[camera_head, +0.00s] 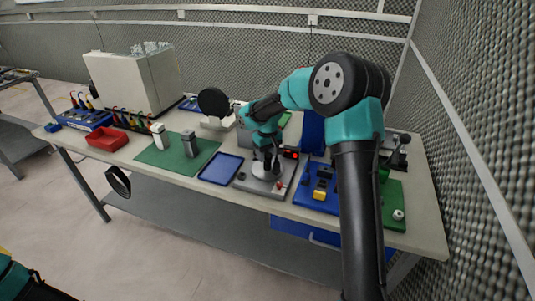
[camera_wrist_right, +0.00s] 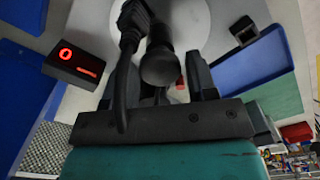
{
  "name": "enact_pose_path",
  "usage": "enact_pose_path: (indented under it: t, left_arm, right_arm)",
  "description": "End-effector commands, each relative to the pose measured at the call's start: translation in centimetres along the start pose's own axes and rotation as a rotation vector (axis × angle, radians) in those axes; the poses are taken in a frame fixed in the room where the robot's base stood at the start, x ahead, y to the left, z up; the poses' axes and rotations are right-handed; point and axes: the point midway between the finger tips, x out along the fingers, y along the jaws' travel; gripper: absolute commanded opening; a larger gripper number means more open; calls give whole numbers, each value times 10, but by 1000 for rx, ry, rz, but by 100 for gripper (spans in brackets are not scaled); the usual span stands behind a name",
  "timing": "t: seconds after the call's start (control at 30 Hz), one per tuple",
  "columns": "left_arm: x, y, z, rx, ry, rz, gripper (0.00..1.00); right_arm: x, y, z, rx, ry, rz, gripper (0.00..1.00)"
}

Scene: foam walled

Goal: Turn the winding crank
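The winding crank unit is a grey base plate (camera_head: 246,184) with a pale round drum (camera_head: 268,171), near the middle of the table's front edge. My right gripper (camera_head: 268,152) points down over the drum and hides much of the crank. In the right wrist view a dark round crank knob (camera_wrist_right: 159,66) shows between the spread fingers of my right gripper (camera_wrist_right: 160,82). The fingers look apart from the knob, with gaps at the sides. A small black display (camera_wrist_right: 75,62) beside the drum shows a red 0. Of my left arm only a piece shows at the lower left corner; its fingers cannot be made out.
A blue tray (camera_head: 221,168) lies left of the crank unit, and a green mat (camera_head: 155,158) with two upright blocks lies beyond it. A blue board (camera_head: 316,198) with a yellow-and-black part sits close on the right. A red bin (camera_head: 107,139) stands farther left.

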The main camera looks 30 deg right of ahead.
Motion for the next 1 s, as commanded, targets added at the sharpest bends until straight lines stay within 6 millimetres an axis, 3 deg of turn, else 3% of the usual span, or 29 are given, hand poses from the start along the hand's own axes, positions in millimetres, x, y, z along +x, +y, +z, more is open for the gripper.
enact_pose_path:
  t: [0.33, 1.0]
  left_arm:
    - [0, 0, 0, 0, 0, 0, 53]
    - [0, 0, 0, 0, 0, 0, 53]
  right_arm:
    - [0, 0, 0, 0, 0, 0, 19]
    - [0, 0, 0, -274, 0, 0, 18]
